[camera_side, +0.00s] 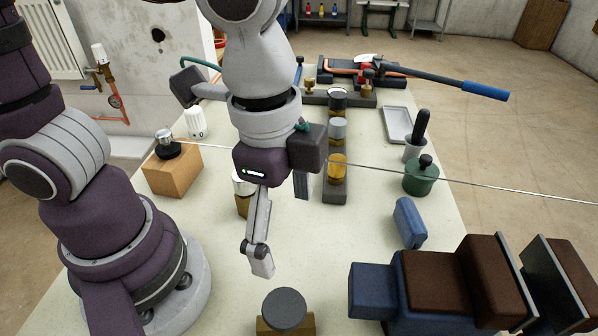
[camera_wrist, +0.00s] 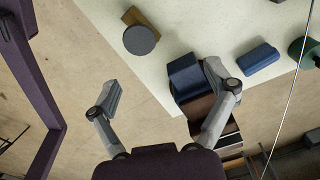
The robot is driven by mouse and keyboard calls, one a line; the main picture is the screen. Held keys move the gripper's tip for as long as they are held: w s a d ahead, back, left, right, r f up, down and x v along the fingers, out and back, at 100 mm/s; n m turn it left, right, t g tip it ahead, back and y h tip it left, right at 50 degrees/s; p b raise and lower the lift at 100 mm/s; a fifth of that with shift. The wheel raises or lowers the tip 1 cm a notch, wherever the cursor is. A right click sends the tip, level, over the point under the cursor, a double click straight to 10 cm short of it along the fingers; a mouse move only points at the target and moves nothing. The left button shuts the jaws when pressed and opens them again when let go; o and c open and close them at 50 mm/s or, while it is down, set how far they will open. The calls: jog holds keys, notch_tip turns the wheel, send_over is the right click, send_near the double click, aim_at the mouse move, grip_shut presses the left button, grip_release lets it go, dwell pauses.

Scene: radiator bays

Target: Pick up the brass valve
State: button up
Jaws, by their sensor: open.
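Several brass-coloured pieces show in the side view, and I cannot tell for certain which is the brass valve. A gold-topped brass piece (camera_side: 338,166) stands on the dark rack at mid-table, with a silver-topped piece (camera_side: 337,130) behind it. Another brass piece with a pale top (camera_side: 242,187) is partly hidden behind my gripper (camera_side: 282,225). My gripper is open and empty above the table, its fingers spread apart.
A dark round disc on a wooden block (camera_side: 284,307) stands at the front. A blue and brown vise (camera_side: 435,285) fills the front right, with a blue case (camera_side: 410,222) and green pot (camera_side: 421,180) behind. A thin cable (camera_side: 480,185) crosses the table. A wooden block (camera_side: 172,172) stands left.

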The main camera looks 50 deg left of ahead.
aim_at(283, 307)
jog(key=shift+s+d+f+m+g+y, duration=0.3)
jog(key=shift+s+d+f+m, duration=0.7)
jog(key=shift+d+f, duration=0.15)
notch_tip(283, 307, down, 9)
jog(key=shift+s+a+f, duration=0.1)
jog(key=shift+a+f, duration=0.05)
jog(key=c, duration=1.3)
